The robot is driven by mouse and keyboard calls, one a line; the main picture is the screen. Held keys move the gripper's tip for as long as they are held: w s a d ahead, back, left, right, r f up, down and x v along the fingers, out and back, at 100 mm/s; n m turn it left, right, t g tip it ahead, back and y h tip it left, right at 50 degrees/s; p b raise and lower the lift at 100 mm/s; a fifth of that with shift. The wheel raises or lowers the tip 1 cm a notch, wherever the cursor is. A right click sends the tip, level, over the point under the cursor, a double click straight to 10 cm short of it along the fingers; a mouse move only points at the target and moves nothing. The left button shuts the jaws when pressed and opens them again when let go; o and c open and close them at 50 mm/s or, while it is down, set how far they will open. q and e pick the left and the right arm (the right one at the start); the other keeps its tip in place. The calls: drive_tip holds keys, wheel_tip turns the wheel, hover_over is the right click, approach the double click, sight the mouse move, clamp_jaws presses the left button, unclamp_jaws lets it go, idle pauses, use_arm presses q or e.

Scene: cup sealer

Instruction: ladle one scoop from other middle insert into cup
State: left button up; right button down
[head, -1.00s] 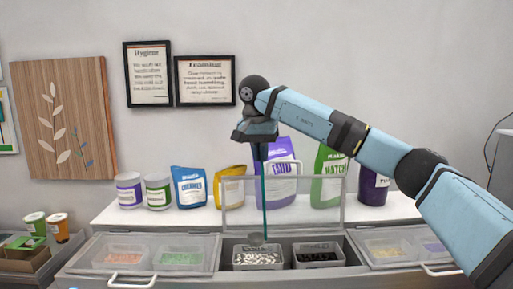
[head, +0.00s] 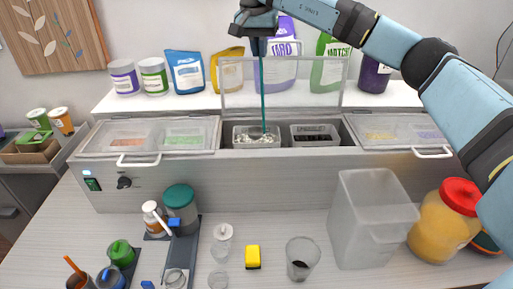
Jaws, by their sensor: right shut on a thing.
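My right gripper (head: 258,36) is shut on the ladle (head: 262,95), high above the open middle bay of the counter. The ladle's thin teal handle hangs upright, and its lower end reaches the left middle insert (head: 240,144), which holds white pieces. The bowl of the ladle is hidden or too small to make out there. The right middle insert (head: 295,139) beside it holds dark pieces. A clear cup (head: 303,254) with something dark at its bottom stands on the front counter. My left gripper is not in view.
A raised clear lid (head: 233,82) stands behind the middle bay. Closed bays lie on both sides. On the front counter are a clear square container (head: 370,215), a red-lidded jar (head: 445,225), a yellow block (head: 252,257) and several bottles. Bags and tubs stand on the back shelf.

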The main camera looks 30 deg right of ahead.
wheel_tip(320, 180, down, 6)
drive_tip(key=shift+f+b, duration=0.25)
drive_tip(key=shift+b, duration=0.85)
drive_tip(key=shift+r, duration=0.1)
idle(0.5)
wheel_tip(320, 180, up, 11)
drive_tip(key=p, duration=0.2)
idle(1.2)
drive_tip(key=shift+s, duration=0.1)
idle(0.8)
